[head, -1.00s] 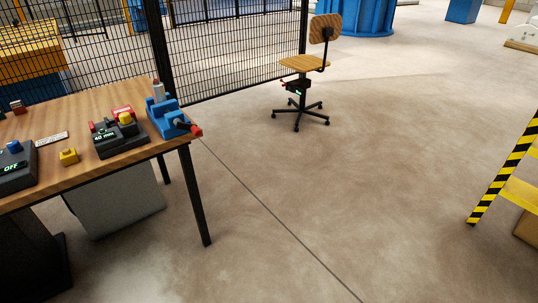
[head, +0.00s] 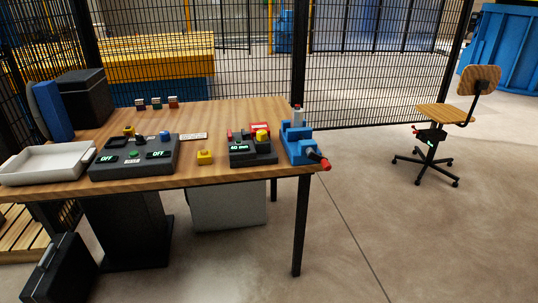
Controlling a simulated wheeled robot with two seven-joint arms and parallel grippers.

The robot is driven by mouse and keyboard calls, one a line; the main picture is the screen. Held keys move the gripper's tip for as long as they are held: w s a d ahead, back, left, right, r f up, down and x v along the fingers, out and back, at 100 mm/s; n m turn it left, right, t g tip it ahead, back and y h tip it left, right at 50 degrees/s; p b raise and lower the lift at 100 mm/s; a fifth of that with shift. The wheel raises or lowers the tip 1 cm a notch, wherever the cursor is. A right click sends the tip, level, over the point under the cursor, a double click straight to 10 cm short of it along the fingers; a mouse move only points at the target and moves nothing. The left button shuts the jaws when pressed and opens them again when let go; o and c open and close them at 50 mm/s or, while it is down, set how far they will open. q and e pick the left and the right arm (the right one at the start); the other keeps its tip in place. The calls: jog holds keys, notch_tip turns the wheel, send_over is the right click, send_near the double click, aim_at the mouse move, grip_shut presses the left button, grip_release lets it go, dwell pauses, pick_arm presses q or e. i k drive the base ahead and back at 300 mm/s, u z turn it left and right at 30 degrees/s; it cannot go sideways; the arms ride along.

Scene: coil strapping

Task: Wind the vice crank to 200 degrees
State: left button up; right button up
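The blue vice (head: 298,143) stands at the right front corner of the wooden table (head: 232,112). A light grey cylinder stands upright at its top. Its crank (head: 318,160), dark with a red knob end, sticks out at the front right over the table edge. The crank's angle cannot be read from here. Neither of my grippers shows in the head view.
Left of the vice are a grey unit reading 40 mm (head: 252,150), a small yellow block (head: 205,157), a control box with OFF displays (head: 133,158) and a white tray (head: 45,164). A mesh fence runs behind. A swivel chair (head: 434,112) stands right; floor between is clear.

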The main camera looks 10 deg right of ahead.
aim_at(312, 155)
jog(key=u, duration=0.1)
jog(key=i, duration=1.2)
jog(key=z, duration=0.65)
